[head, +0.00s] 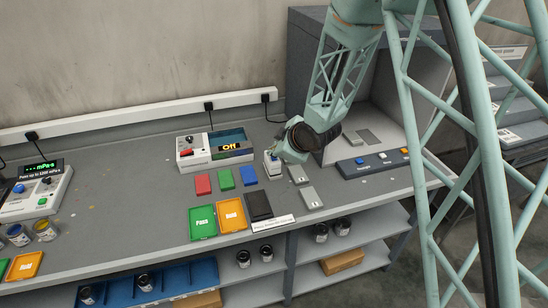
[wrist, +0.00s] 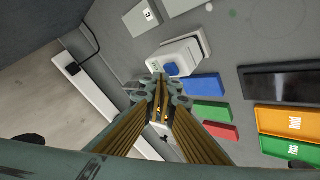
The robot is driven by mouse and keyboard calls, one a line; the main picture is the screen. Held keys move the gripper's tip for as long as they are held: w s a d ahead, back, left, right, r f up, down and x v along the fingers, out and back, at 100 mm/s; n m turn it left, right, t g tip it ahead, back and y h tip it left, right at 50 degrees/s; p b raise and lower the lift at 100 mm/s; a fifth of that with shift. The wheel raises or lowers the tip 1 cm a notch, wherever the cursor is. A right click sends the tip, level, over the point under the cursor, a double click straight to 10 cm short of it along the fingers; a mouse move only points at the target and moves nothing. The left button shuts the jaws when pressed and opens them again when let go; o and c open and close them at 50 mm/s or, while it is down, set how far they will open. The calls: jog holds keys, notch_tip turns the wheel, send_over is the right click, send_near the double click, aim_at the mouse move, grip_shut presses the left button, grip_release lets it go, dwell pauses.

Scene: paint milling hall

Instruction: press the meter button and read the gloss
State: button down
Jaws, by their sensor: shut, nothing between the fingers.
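A small white meter (wrist: 184,54) with a blue button (wrist: 171,69) stands on the bench. In the wrist view it seems to rest on or against a grey panel. In the head view the meter (head: 271,166) shows partly beside my gripper (head: 281,156). My gripper (wrist: 160,82) is shut and empty, pointing down. Its fingertips appear just beside the blue button in the wrist view; I cannot tell whether they touch. No gloss reading is legible.
Red (head: 203,184), green (head: 226,179) and blue (head: 249,176) blocks lie left of the meter. A device showing "Off" (head: 231,147) stands behind them. Green "Pass" (head: 203,222) and orange "Hold" (head: 231,215) trays lie in front. Grey panels (head: 312,198) lie to the right, near an open booth (head: 390,95).

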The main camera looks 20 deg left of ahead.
aim_at(274, 158)
jog(key=shift+r, duration=0.35)
dwell(0.3)
jog(key=shift+r+p, duration=1.5)
jog(key=shift+r, duration=1)
